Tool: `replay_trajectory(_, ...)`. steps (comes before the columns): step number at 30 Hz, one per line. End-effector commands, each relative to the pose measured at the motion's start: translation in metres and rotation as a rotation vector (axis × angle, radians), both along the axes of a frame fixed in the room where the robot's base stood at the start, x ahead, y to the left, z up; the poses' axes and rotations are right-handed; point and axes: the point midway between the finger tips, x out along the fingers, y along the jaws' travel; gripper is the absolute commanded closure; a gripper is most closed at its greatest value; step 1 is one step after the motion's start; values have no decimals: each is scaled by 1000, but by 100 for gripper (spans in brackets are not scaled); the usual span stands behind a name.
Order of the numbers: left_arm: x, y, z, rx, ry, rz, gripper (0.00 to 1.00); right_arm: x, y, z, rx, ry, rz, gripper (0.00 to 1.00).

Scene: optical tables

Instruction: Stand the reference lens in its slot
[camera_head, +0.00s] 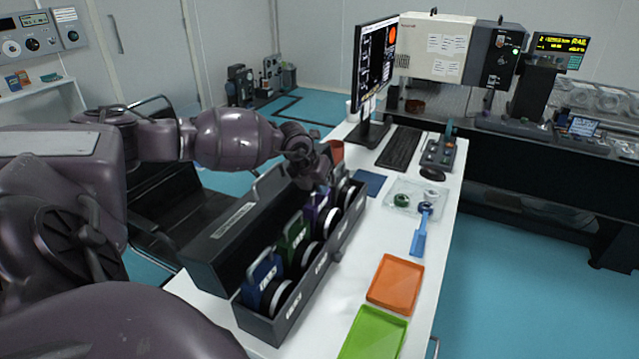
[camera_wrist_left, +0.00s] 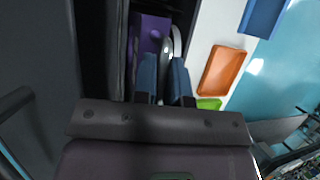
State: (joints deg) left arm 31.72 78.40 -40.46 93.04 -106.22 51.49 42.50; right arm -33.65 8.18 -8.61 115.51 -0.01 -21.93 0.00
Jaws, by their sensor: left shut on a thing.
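A long dark case (camera_head: 277,331) with its lid open stands on the white bench and holds a row of mounted lenses. A blue mount (camera_head: 262,283), a green mount (camera_head: 293,243) and a purple mount (camera_head: 316,213) stand upright in it from near to far. My left gripper (camera_head: 324,182) is at the far end of the case, shut on a lens (camera_head: 344,190) with a pale rim, mostly hidden by the fingers. In the left wrist view the two blue fingertips (camera_wrist_left: 164,80) are close together beside the purple mount (camera_wrist_left: 150,38). Whether the held lens is seated cannot be told.
An orange tray (camera_head: 396,283) and a green tray (camera_head: 374,334) lie right of the case. A clear tray (camera_head: 405,190) with small parts, a blue tool (camera_head: 420,235), a keyboard (camera_head: 399,148) and a monitor (camera_head: 373,75) stand behind. Bare bench lies between case and trays.

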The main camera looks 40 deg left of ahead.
Motion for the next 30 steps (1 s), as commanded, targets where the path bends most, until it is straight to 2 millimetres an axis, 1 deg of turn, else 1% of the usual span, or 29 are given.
replay_trajectory(13,1,0,0,-1,-4,0,100,1,0,2,-1,-3,1,64)
replay_trajectory(30,1,0,-5,-1,-4,0,100,-1,-1,-2,-3,2,2,64)
